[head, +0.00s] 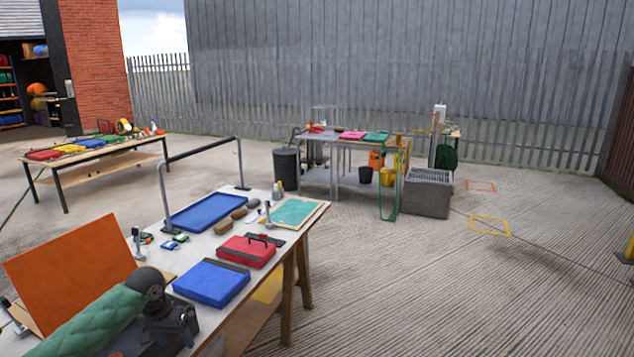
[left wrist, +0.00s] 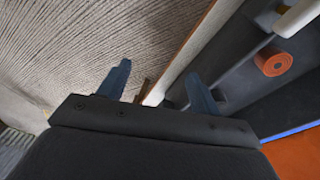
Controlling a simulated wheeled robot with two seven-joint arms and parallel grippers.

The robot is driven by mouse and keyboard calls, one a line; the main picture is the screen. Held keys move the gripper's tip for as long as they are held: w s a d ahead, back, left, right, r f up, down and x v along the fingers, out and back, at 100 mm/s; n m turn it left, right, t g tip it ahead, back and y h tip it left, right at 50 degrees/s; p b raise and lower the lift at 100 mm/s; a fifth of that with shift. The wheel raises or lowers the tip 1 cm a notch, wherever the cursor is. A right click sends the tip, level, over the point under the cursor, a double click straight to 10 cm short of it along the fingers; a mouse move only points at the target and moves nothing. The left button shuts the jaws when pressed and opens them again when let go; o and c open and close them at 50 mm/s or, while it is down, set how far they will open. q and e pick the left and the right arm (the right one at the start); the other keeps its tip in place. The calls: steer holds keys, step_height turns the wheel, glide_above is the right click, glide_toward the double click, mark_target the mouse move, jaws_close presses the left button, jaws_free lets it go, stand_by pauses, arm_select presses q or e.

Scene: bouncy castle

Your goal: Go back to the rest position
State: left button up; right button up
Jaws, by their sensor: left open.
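My left gripper (left wrist: 158,76) shows in the left wrist view, with its two blue-grey fingers spread apart and nothing between them. Ribbed concrete ground (left wrist: 80,40) lies beyond the left finger. A pale table edge (left wrist: 190,50) runs diagonally past the fingers. To the right of that edge is a dark surface with an orange roll (left wrist: 273,62) on it. My right gripper is in neither view.
Other tables stand farther back. The concrete to the right (head: 420,290) is clear.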

arm_select(q)
steer(key=d+f+m+h, duration=0.1)
steer(key=d+h, duration=0.2)
steer(key=d, duration=1.5)
steer(key=s+a+f+y, duration=0.1)
steer(key=s+a+f, duration=0.35)
steer(key=f, duration=0.45)
steer(key=s+a+f+y, duration=0.1)
steer(key=s+a+f, duration=0.35)
steer(key=f, duration=0.45)
steer(key=s+a+f+y, duration=0.1)
steer(key=s+a+f, duration=0.35)
steer(key=f, duration=0.45)
steer(key=s+a+f+m+y, duration=0.1)
steer(key=s+a+f+y, duration=0.1)
steer(key=s+a+f, duration=0.5)
steer(key=s+a+f+m+y, duration=0.1)
steer(key=s+a+f, duration=0.25)
steer(key=s, duration=0.65)
steer(key=s+a+f+m+y, duration=0.1)
steer(key=s+a+f+y, duration=0.1)
steer(key=s+a+f, duration=0.5)
steer(key=s+d+f+n+h, duration=0.1)
steer(key=s+d+h, duration=0.1)
steer(key=d, duration=1.4)
steer(key=s+d+f+n+h, duration=0.1)
steer(key=s+d+n+h, duration=0.1)
steer(key=d, duration=1.5)
steer(key=shift+h, duration=0.3)
